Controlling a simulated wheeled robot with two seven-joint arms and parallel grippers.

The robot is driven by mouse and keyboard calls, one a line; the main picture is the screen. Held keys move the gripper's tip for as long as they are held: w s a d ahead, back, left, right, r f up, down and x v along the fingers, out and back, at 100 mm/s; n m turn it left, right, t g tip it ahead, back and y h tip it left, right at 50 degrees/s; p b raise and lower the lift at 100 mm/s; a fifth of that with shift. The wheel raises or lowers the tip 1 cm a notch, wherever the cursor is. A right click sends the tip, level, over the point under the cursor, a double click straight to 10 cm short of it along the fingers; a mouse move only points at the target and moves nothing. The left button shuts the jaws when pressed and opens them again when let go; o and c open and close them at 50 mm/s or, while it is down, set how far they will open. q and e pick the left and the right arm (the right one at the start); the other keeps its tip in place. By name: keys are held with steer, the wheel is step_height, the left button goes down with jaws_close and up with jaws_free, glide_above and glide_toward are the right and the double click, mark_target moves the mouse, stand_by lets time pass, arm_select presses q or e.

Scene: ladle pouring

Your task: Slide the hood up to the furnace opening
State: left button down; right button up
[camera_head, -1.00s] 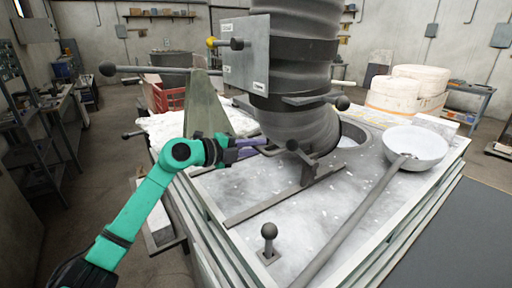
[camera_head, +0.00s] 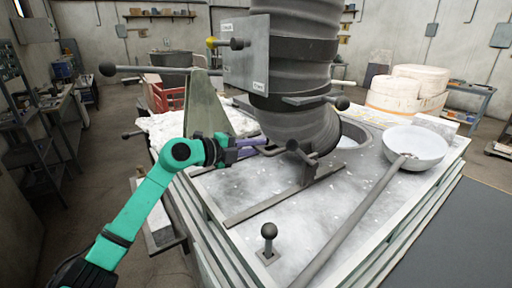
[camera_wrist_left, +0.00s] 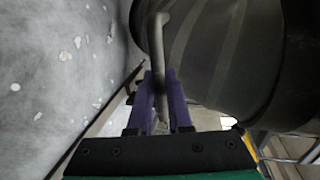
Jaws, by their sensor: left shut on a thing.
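The hood (camera_head: 295,125) is a thick dark ribbed duct whose lower end bends down onto the furnace top (camera_head: 215,195). A round furnace opening (camera_head: 352,138) shows just right of the hood's lower end, partly hidden behind it. My left gripper (camera_head: 258,147) reaches in from the left. Its purple fingers are shut on the hood's handle (camera_head: 272,151), a bent grey bar at the hood's lower left. In the left wrist view the handle (camera_wrist_left: 158,45) runs between the two fingers (camera_wrist_left: 160,100), with the hood (camera_wrist_left: 225,50) beside it. My right gripper is not in view.
A long-handled ladle (camera_head: 415,148) with a pale bowl lies across the right of the furnace top. A short lever with a ball knob (camera_head: 269,240) stands at the front. A flat rail (camera_head: 285,195) crosses the top below the hood.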

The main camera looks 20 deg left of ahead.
mark_target(276, 141)
arm_select(q)
steer(key=shift+w+d+r, duration=0.1)
steer(key=shift+w+d+r+p, duration=0.35)
steer(key=shift+w+d+p, duration=0.4)
steer(key=shift+p, duration=0.25)
steer(key=shift+x, duration=1.1)
steer(key=shift+a+f, duration=0.1)
steer(key=c, duration=0.8)
jaws_free()
steer(key=shift+w, duration=0.1)
steer(key=shift+c, duration=0.2)
steer(key=shift+f, duration=0.1)
